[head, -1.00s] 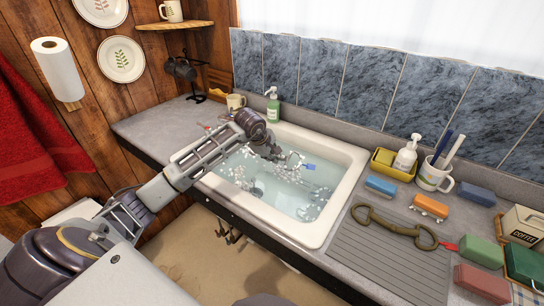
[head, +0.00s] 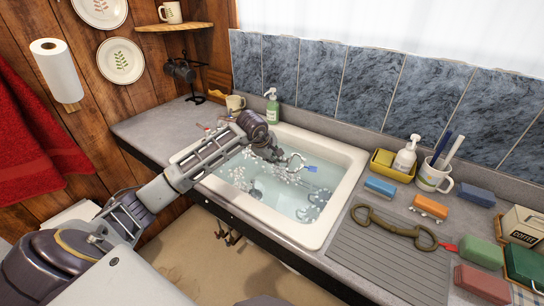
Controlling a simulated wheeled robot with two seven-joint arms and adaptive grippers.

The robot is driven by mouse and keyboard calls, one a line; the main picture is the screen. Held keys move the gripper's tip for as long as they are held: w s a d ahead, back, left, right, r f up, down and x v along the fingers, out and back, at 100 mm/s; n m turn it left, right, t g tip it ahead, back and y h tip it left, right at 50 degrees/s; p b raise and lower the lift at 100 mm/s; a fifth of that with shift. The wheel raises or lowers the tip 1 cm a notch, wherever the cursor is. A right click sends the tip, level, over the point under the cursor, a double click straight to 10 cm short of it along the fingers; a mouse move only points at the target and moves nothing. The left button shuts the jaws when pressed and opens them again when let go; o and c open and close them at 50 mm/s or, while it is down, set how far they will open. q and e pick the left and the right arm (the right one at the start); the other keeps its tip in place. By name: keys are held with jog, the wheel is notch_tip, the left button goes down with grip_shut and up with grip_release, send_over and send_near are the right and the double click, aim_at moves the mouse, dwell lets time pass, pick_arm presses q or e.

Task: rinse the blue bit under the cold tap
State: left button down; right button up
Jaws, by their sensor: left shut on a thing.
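My left gripper (head: 279,156) is over the sink, shut on the blue bit. A pale metal ring of the blue bit (head: 297,160) and its blue tag (head: 310,168) show just beyond the fingertips. The rest of this bit is hidden by the gripper. The white sink (head: 342,193) holds water with patches of white foam. Ring shapes (head: 316,203) show in the water at the sink's right side. The tap is mostly hidden behind my arm; I cannot make out the cold one. My right gripper is not in view.
An olive-brown bit (head: 395,228) with a red tag lies on the ridged drainboard (head: 375,265). Sponges, a soap bottle (head: 405,155), a brush mug (head: 435,175) and blocks crowd the right counter. A green bottle (head: 272,106) stands behind the sink.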

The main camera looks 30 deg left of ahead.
pick_arm(q)
jog(key=shift+d, duration=0.35)
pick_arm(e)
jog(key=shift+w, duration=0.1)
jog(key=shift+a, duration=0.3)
pick_arm(q)
jog(key=shift+a, duration=0.5)
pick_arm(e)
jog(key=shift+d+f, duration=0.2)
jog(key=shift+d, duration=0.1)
pick_arm(q)
jog(key=shift+a+b, duration=0.5)
jog(key=shift+a, duration=0.25)
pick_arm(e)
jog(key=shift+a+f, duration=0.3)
pick_arm(q)
jog(key=shift+w+a, duration=0.1)
jog(key=shift+a, duration=0.25)
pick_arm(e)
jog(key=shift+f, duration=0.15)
pick_arm(q)
jog(key=shift+a, duration=0.15)
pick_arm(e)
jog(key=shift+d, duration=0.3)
pick_arm(q)
jog(key=shift+w+d, duration=0.25)
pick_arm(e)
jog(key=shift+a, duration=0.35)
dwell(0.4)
